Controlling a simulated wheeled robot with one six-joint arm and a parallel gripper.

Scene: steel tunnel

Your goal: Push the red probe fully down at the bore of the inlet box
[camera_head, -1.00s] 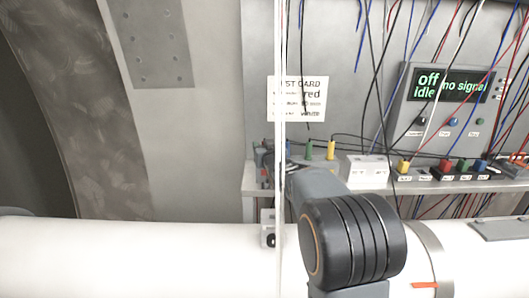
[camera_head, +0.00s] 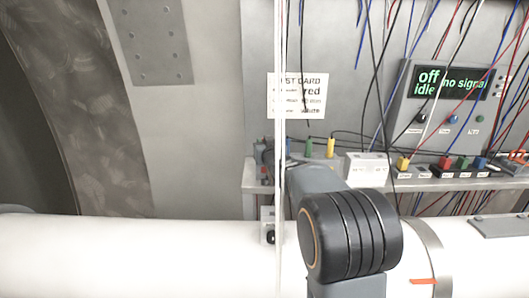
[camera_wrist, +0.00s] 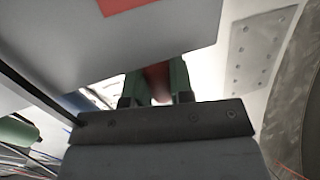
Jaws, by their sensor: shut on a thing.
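In the wrist view my gripper (camera_wrist: 157,88) has its two dark green fingers close around a blurred red piece, the red probe (camera_wrist: 157,76). The probe's lower end and the bore are hidden. In the head view my arm covers most of the gripper, and the probe cannot be made out. A small grey box (camera_head: 268,216) with a dark round spot sits at the white pipe, just left of my arm. I cannot tell whether it is the inlet box, or how deep the probe sits.
A grey shelf (camera_head: 440,185) carries a white block (camera_head: 367,169) and coloured plugs. A panel (camera_head: 446,85) reads "off", "idle", "no signal". A test card (camera_head: 298,96) hangs behind. Loose cables hang over the shelf. The white pipe (camera_head: 120,255) crosses the front.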

